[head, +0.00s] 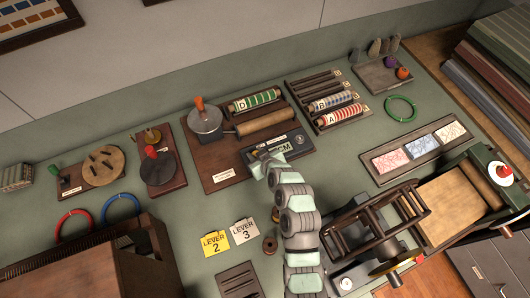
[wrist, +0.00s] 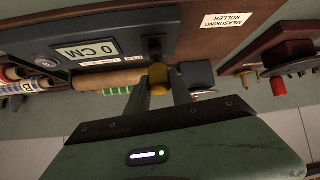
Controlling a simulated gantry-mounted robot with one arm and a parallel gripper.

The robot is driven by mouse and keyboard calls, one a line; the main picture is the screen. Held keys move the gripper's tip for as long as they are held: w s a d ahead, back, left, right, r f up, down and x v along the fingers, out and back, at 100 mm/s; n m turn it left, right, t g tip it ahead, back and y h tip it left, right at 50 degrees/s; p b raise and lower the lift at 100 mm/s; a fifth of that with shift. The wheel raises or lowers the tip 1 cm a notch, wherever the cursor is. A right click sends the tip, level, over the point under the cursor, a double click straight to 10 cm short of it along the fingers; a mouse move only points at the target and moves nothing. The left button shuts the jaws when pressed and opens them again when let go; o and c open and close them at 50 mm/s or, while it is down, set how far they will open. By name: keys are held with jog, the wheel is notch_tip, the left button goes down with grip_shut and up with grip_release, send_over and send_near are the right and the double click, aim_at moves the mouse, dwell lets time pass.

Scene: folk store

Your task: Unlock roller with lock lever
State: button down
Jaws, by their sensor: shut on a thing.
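The measuring roller unit (head: 217,172) is a dark wooden board with a pale wooden roller (head: 266,123) and a dark display panel (head: 297,138). In the wrist view the display (wrist: 86,51) reads 0 CM, and the roller (wrist: 108,79) lies below it. The lock lever, with a brass-coloured knob (wrist: 159,76), sticks out beside the display panel. My gripper (wrist: 160,88) has its fingers either side of this knob and is shut on it. In the head view my gripper (head: 260,157) is at the panel's left end and hides the lever.
A grey pot-like part with an orange knob (head: 199,104) stands left of the roller. A ribbon rack (head: 328,102) is to the right. Yellow and white lever cards (head: 214,242) lie in front. A wooden frame device (head: 380,222) stands close right of my arm.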

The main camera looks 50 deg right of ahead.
jog(key=shift+f, duration=0.15)
jog(key=c, duration=1.1)
grip_release()
jog(key=b+v, duration=0.1)
jog(key=v, duration=1)
